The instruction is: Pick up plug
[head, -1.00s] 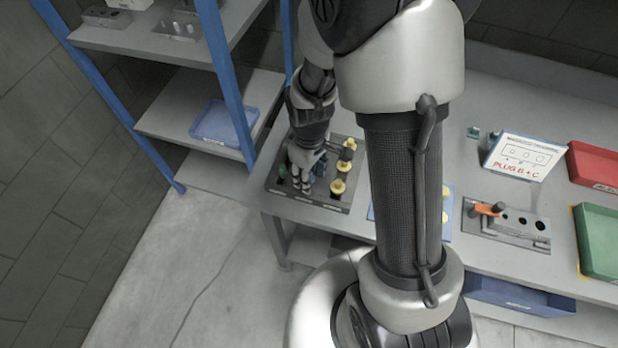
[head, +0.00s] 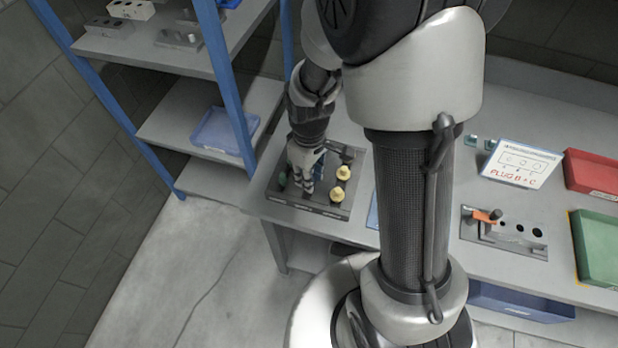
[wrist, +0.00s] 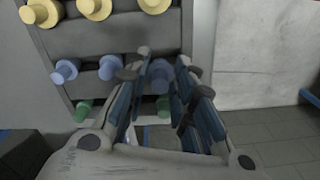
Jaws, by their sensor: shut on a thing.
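The plug rack (head: 325,212) is a dark tray on the left end of the bench, with yellow, blue and green plugs. My gripper (head: 303,183) reaches down over it in the head view. In the wrist view my gripper (wrist: 169,64) has its fingers on both sides of a blue plug (wrist: 160,76) and is shut on it. The plug's lower part is hidden, so I cannot tell whether it is still seated. Two other blue plugs (wrist: 111,67) stand in the same row. A green plug (wrist: 163,106) shows between the fingers, nearer my palm.
Yellow plugs (wrist: 93,7) stand in the row beyond. On the bench are a block with holes and an orange part (head: 505,230), a sign reading "PLUG B + C" (head: 522,161), a red bin (head: 592,172) and a green bin (head: 598,245). A blue-post shelf (head: 222,85) stands close left.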

